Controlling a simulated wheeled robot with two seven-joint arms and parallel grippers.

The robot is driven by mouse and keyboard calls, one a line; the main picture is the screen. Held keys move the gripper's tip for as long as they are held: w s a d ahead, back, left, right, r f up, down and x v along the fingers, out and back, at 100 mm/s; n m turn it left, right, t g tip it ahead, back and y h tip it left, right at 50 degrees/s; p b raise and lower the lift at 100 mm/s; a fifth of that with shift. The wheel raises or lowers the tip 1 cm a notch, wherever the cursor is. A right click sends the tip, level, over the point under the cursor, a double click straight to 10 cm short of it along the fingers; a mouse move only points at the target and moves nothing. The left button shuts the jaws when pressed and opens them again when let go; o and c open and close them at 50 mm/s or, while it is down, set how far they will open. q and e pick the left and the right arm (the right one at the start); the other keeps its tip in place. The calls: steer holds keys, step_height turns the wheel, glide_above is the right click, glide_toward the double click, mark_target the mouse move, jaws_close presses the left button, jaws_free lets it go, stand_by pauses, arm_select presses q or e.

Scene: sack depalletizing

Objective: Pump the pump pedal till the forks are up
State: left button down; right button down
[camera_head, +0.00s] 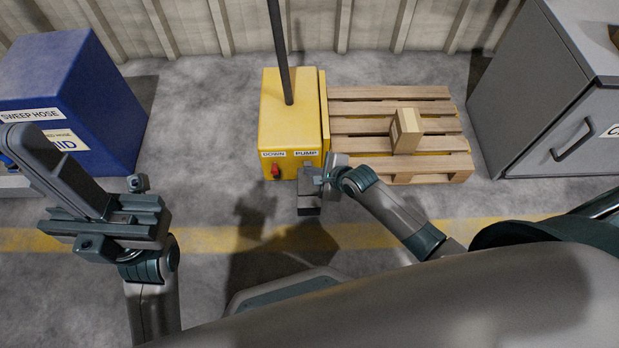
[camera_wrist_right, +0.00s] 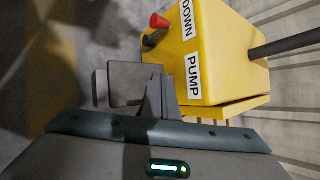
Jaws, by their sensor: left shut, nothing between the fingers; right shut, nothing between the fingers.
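The yellow pump unit (camera_head: 290,120) stands at centre with an upright dark handle (camera_head: 281,50). Its front carries a DOWN label with a red lever (camera_head: 276,171) below it, and a PUMP label. The grey pump pedal (camera_head: 309,204) sticks out below the PUMP label; it also shows in the right wrist view (camera_wrist_right: 128,82). My right gripper (camera_head: 318,180) is shut and empty, right at the pedal; I cannot tell if it touches. My left gripper (camera_head: 60,170) is shut and empty, raised at the left, away from the unit. The forks are hidden, apparently under the pallet.
A blue bin (camera_head: 75,90) stands at the left and a grey cabinet (camera_head: 550,90) at the right. The floor between bin and unit is clear.

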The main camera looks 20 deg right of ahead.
steer(key=shift+f, duration=1.4)
stand_by(1.3)
steer(key=shift+r, duration=0.15)
steer(key=shift+r+p, duration=1.3)
steer(key=shift+p, duration=0.15)
